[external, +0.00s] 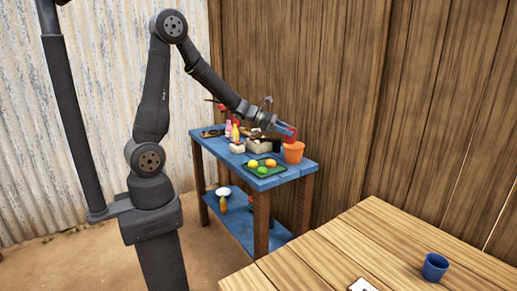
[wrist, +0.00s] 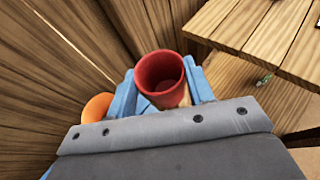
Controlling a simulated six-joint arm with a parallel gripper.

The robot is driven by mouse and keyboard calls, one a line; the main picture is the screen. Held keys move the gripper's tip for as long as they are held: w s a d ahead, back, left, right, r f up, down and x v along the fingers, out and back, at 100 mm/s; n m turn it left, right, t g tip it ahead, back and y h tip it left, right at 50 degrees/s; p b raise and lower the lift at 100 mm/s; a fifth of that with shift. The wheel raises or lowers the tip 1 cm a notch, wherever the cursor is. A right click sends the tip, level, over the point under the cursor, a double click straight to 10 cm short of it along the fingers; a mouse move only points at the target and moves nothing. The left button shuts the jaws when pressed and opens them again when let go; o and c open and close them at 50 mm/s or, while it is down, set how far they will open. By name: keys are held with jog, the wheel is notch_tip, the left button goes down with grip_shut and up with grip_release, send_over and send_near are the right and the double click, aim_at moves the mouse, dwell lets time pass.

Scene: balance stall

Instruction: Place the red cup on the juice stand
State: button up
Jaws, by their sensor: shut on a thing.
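The red cup (wrist: 176,99) is held between the blue fingers of my gripper (wrist: 160,86) in the wrist view, its open mouth facing the camera. In the external view the red cup (external: 292,132) shows small at the end of my gripper (external: 285,130), above the right end of the blue table, near an orange pot (external: 293,153). The fingers are shut on the cup. No label shows which surface is the juice stand: the blue table (external: 285,180) and a wooden table (external: 330,240) are both in view.
On the blue table are a dark green tray (external: 262,172) with several fruits, bottles (external: 232,130) and small boxes (external: 261,146). A blue cup (external: 435,266) and a white card (external: 362,286) are on the wooden table, with bare planks between. A wooden wall stands close behind.

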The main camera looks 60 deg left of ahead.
jog(key=a+n+t+y, duration=0.2)
jog(key=a+n+y, duration=0.1)
jog(key=a, duration=0.9)
jog(key=n+t+y, duration=0.2)
jog(key=n+y, duration=0.4)
send_over(222, 148)
jog(key=f, duration=1.2)
jog(key=shift+a+f, duration=0.1)
jog(key=shift+a, duration=0.3)
jog(key=shift+f, duration=2)
jog(key=shift+f, duration=0.15)
jog(key=o, duration=1)
jog(key=shift+c, duration=0.2)
